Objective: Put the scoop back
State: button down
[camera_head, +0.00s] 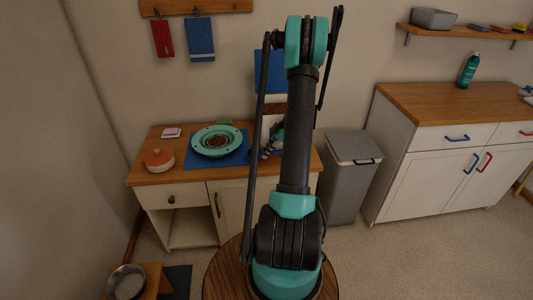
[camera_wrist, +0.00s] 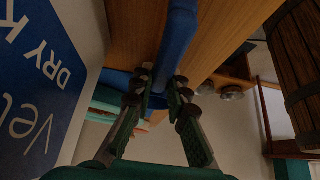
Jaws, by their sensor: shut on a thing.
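My gripper (camera_head: 268,150) is low over the right part of the small cabinet's wooden top, partly hidden by my arm in the head view. In the wrist view its fingers (camera_wrist: 160,95) are shut on a long blue bar, which looks like the scoop's handle (camera_wrist: 178,40). The scoop's far end is not clear. A teal bowl (camera_head: 217,128) with brown bits in it stands on a blue mat (camera_head: 238,158), left of my gripper. A blue and white bag marked "DRY K" (camera_wrist: 45,80) fills the left of the wrist view, close beside my gripper.
A grey bin (camera_head: 350,175) stands right of the cabinet. Metal bowls (camera_head: 126,282) sit low at the left. A wooden barrel (camera_wrist: 298,70) is at the right in the wrist view.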

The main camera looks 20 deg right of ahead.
jog(key=shift+f, duration=0.45)
jog(key=c, duration=1.5)
grip_release()
